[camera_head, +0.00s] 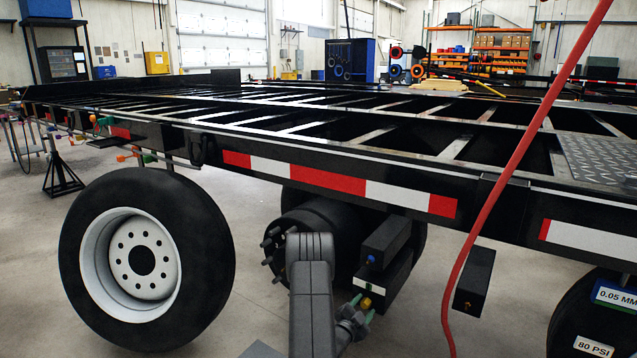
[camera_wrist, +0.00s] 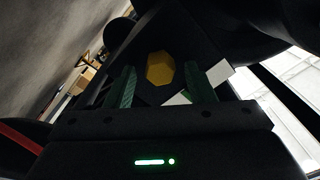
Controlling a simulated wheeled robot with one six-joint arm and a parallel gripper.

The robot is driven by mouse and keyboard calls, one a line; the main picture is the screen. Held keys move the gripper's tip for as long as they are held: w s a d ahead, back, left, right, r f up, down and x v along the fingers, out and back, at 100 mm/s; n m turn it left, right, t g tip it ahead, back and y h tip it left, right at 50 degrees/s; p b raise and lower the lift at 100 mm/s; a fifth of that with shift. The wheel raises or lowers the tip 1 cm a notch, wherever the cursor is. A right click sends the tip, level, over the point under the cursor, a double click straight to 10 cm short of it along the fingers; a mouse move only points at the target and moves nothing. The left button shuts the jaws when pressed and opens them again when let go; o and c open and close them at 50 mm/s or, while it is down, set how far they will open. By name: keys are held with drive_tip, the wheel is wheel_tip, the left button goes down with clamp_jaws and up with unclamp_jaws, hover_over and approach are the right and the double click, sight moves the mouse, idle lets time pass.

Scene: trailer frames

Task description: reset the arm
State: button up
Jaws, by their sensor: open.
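My grey arm (camera_head: 313,290) rises in the lower middle of the head view, in front of the trailer's black underside. My gripper (camera_head: 362,308) is low at its right, with green fingertips apart. In the wrist view my gripper (camera_wrist: 163,78) is open, its two green fingers spread. A yellow hexagonal knob (camera_wrist: 160,68) shows in the gap beyond them, and I see nothing held. The yellow knob (camera_head: 365,302) also shows by the fingers in the head view, below a black box (camera_head: 386,270). I cannot tell whether the fingers touch it.
The trailer frame (camera_head: 500,190) spans the view above my arm. A loose wheel (camera_head: 145,260) stands at left, and a studded hub (camera_head: 300,235) is behind my arm. A red hose (camera_head: 510,170) hangs at right. Another tyre (camera_head: 590,320) is at lower right. Floor between is clear.

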drive_tip(key=n+p, duration=0.1)
drive_tip(key=n, duration=0.2)
drive_tip(key=shift+r, duration=0.15)
drive_tip(key=shift+a+n+p, duration=0.1)
drive_tip(key=shift+n+p, duration=0.65)
drive_tip(key=shift+n, duration=0.65)
drive_tip(key=shift+a, duration=0.1)
